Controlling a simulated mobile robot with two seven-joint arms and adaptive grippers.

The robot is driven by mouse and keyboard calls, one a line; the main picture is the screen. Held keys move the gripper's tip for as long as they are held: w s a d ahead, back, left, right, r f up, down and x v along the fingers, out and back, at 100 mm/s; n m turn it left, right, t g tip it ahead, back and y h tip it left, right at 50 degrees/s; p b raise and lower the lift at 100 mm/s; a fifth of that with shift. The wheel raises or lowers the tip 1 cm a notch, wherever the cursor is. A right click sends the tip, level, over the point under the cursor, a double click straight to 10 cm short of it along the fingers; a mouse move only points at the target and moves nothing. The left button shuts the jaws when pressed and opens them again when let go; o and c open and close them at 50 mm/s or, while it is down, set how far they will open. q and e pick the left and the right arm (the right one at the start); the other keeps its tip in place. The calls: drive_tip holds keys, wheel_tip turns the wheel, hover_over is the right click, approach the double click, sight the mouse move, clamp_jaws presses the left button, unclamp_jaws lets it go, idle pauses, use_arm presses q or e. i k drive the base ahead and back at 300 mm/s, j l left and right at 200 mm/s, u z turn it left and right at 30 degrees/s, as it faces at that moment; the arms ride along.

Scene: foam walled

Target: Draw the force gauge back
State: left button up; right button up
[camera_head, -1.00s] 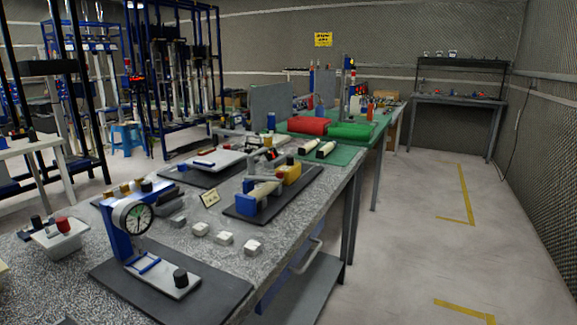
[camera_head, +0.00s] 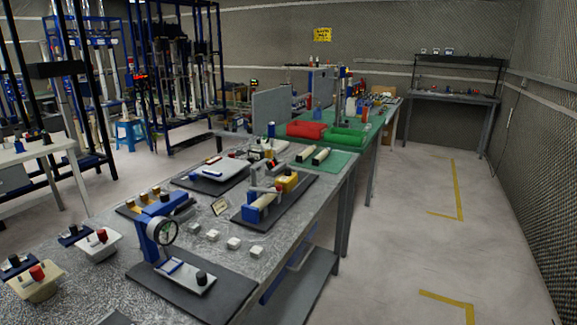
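A fixture on a black base plate (camera_head: 291,203) stands mid-table. It carries a yellow block-shaped device (camera_head: 287,181), a pale cylinder, a blue block (camera_head: 251,213) at its near end and a grey handle or clamp. Nearer stands a round white dial gauge (camera_head: 167,232) on a blue upright, with a white plate and a black knob (camera_head: 201,277) on a dark base. I cannot tell for sure which of these is the force gauge; the yellow device may be it. Neither of my grippers shows.
Red (camera_head: 306,129) and green bins (camera_head: 347,137) stand farther back. The floor (camera_head: 400,235) right of the table is clear.

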sight(287, 179)
drive_tip(key=i+l, duration=0.25)
drive_tip(key=l, duration=0.15)
drive_tip(key=i+l, duration=0.25)
drive_tip(key=l, duration=0.15)
drive_tip(key=i+l, duration=0.25)
drive_tip(key=l, duration=0.15)
drive_tip(key=i+l, duration=0.25)
drive_tip(key=l, duration=0.15)
drive_tip(key=i+l+u, duration=0.1)
drive_tip(key=l, duration=0.2)
drive_tip(key=i+l, duration=0.2)
drive_tip(key=i+l+u, duration=0.15)
drive_tip(key=l, duration=0.2)
